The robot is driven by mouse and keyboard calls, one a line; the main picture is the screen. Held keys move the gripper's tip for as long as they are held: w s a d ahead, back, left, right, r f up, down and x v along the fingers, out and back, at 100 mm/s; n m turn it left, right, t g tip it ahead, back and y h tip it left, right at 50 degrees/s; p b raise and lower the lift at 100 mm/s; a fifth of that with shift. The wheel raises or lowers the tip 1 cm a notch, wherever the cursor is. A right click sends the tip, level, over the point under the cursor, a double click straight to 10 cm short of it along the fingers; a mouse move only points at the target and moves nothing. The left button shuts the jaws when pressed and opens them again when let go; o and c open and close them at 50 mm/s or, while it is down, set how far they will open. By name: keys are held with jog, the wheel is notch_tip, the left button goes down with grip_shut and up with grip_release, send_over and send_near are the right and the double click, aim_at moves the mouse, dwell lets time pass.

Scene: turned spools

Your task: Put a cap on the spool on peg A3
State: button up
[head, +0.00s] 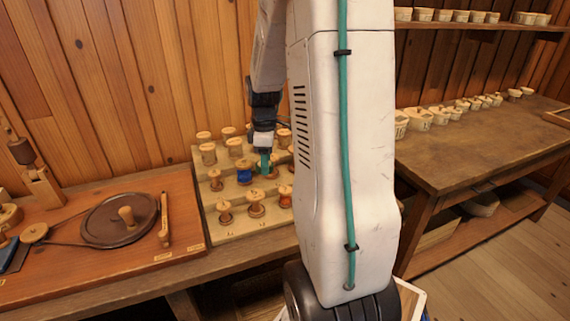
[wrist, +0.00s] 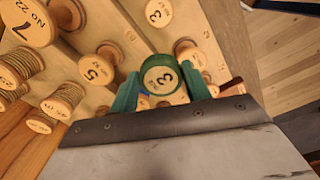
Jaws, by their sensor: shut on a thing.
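My gripper (wrist: 161,90) has green fingers and is shut on a round green-rimmed piece (wrist: 161,76) with a pale face marked 3; it looks like a cap. In the head view my gripper (head: 265,160) points down among the spools on the stepped rack (head: 243,228). A spool (head: 268,173) shows right under or beside the fingertips, and a blue spool (head: 245,173) stands just left of them. I cannot tell whether the held piece touches a spool. The peg labels are too small to read, so I cannot pick out A3.
Spools marked 5 (wrist: 96,70), 3 (wrist: 158,13) and 7 (wrist: 28,25) stand close around my fingers. My arm hides the rack's right part. A board with a dark wheel (head: 103,232) lies left. Several pale cups (head: 440,117) line the right bench, whose front is clear.

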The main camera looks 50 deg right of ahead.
send_over(287, 189)
jog(key=shift+w+a+f+n, duration=0.2)
jog(key=shift+w+n, duration=0.05)
jog(key=shift+n, duration=0.05)
jog(key=shift+s+f, duration=0.1)
jog(key=shift+f, duration=2.55)
jog(key=shift+s+d, duration=0.15)
jog(key=shift+d, duration=0.05)
jog(key=shift+f, duration=0.1)
jog(key=shift+f, duration=0.15)
jog(key=shift+f, duration=0.6)
